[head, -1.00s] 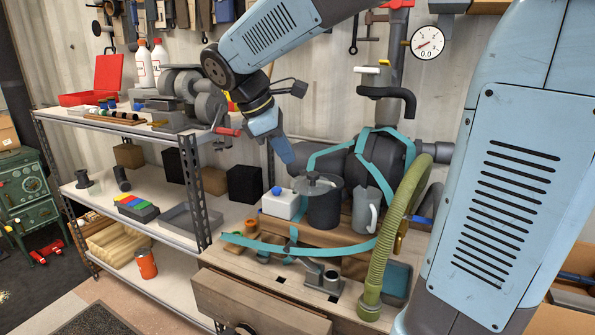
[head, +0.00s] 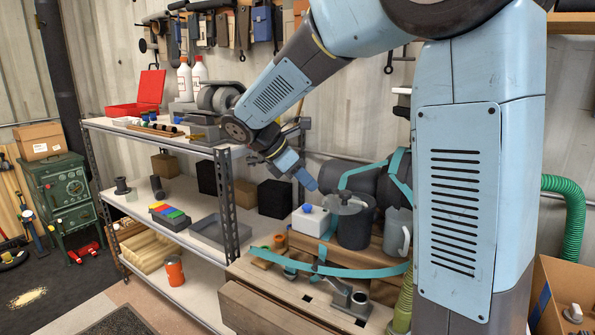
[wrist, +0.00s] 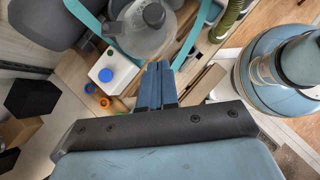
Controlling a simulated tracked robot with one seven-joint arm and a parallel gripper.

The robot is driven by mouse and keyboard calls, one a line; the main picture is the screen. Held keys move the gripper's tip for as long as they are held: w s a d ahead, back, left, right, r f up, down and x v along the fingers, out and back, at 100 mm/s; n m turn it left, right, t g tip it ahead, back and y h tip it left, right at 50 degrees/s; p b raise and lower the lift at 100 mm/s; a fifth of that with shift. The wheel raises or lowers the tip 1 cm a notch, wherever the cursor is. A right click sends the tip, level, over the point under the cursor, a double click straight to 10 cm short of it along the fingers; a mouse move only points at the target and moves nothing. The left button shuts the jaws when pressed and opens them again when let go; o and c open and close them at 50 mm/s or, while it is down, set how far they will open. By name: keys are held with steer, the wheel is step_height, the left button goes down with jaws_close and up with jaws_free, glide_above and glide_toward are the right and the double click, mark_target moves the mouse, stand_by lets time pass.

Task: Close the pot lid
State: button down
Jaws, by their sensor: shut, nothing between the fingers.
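The pot (head: 355,230) is dark grey and stands on the workbench. Its round, see-through grey lid (head: 332,204) with a dark knob lies at the pot's top and reaches past its left side; I cannot tell how it seats on the rim. The lid also shows at the top of the wrist view (wrist: 147,42). My gripper (head: 311,185) has blue fingers held together and empty. It is above and left of the lid, seemingly apart from it. In the wrist view the shut fingers (wrist: 158,66) point towards the lid, which is beyond their tips.
A teal strap (head: 370,273) curves in front. A metal shelf (head: 226,195) stands to the left, and a green hose (head: 404,305) at the bench's right.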

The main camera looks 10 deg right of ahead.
mark_target(342, 201)
steer(key=shift+w+d+f, duration=0.1)
steer(key=shift+d+f, duration=0.4)
steer(key=shift+d, duration=0.5)
steer(key=shift+w+d+f, duration=0.1)
steer(key=shift+d+f, duration=0.35)
steer(key=shift+d, duration=0.55)
steer(key=shift+d+f, duration=0.5)
steer(key=shift+d, duration=0.5)
